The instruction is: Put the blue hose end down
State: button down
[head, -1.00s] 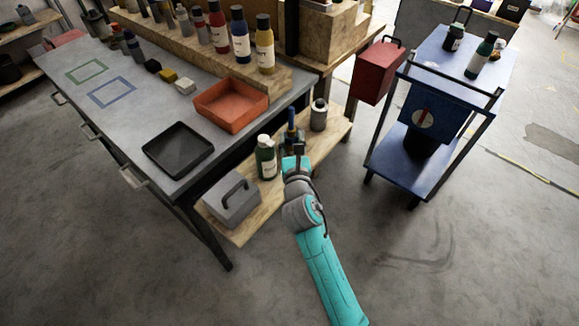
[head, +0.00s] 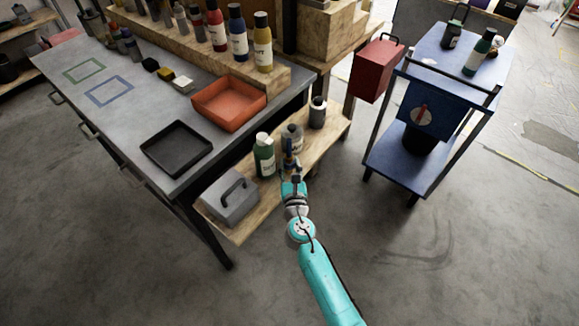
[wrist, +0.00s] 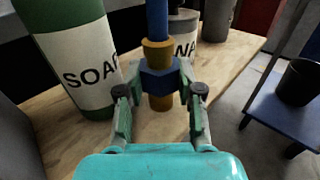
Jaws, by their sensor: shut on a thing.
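The blue hose end shows in the wrist view as a blue hose running up from a brass and blue fitting (wrist: 159,75). My gripper (wrist: 160,88) is shut on this fitting, one finger on each side. The hose end is upright; its brass tip points down towards the wooden shelf (wrist: 235,62), and I cannot tell whether it touches. In the head view my gripper (head: 291,178) is at the low wooden shelf's front edge, with the blue hose end (head: 288,148) beyond it, beside a green bottle.
A green soap bottle (wrist: 75,55) stands close left of the hose end, and a grey bottle (wrist: 184,24) stands behind it. A grey toolbox (head: 230,196) sits at the shelf's near end. A blue cart (head: 395,170) stands to the right. Bare shelf shows right of the fitting.

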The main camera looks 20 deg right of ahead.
jog(key=shift+f, duration=0.25)
jog(key=shift+f, duration=0.15)
jog(key=c, duration=0.7)
grip_release()
jog(key=shift+c, duration=0.2)
jog(key=s+a, duration=0.2)
jog(key=s, duration=0.9)
jog(key=shift+s+r, duration=0.2)
jog(key=shift+s, duration=0.2)
